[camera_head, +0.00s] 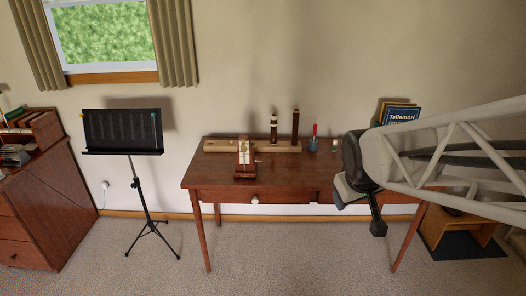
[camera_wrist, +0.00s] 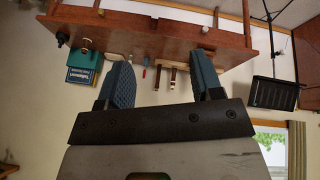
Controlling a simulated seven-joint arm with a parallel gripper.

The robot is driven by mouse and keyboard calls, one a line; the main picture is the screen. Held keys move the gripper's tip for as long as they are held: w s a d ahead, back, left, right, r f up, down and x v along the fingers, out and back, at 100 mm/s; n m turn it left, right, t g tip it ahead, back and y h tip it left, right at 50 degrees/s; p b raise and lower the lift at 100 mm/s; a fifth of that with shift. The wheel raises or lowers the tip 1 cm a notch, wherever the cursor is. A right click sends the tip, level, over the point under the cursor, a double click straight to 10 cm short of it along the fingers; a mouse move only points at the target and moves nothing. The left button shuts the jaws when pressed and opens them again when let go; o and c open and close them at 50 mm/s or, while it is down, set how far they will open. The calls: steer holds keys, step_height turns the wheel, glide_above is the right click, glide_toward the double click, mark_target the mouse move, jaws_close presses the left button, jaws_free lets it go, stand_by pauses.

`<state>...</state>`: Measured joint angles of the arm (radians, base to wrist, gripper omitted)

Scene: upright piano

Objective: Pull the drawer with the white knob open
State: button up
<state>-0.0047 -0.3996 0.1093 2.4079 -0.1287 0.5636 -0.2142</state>
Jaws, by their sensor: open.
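The white knob (camera_head: 254,200) sits on the drawer front (camera_head: 228,196) at the left of the brown desk (camera_head: 225,178). That drawer front looks flush with the desk in the head view. In the wrist view, which is upside down, a small pale spot on the desk front looks like the knob (camera_wrist: 205,29). My gripper (camera_head: 348,194) is in front of the desk's right half, well right of the knob and apart from it. In the wrist view my gripper (camera_wrist: 162,74) has its two blue-grey fingers spread, with nothing between them held. My arm hides the desk's right part.
A blue book (camera_head: 400,114) is behind my arm. A music stand (camera_head: 122,130) stands left. The carpet before the desk is clear.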

steer(key=w+a+f+n+t+y, duration=0.15)
steer(key=w+a+f+n, duration=0.35)
steer(key=w, duration=0.7)
steer(key=w+f+n+t+y, duration=0.1)
steer(key=w+f+n+t, duration=0.35)
steer(key=w, duration=0.75)
steer(key=w+a+f+n+y, duration=0.25)
steer(key=w+f, duration=0.45)
steer(key=w, duration=0.5)
steer(key=w+a+f+n+t+y, duration=0.1)
steer(key=w+a+f+n+y, duration=0.2)
steer(key=f, duration=0.4)
steer(key=w+a+f+n+y, duration=0.1)
steer(key=w+a+f+n, duration=0.3)
steer(key=f, duration=0.4)
steer(key=n+y, duration=0.4)
steer(key=y, duration=0.1)
glide_toward(256, 202)
steer(key=shift+x, duration=1.1)
steer(key=shift+a, duration=0.1)
steer(key=shift+x, duration=3.8)
steer(key=shift+w, duration=0.1)
steer(key=shift+c, duration=0.4)
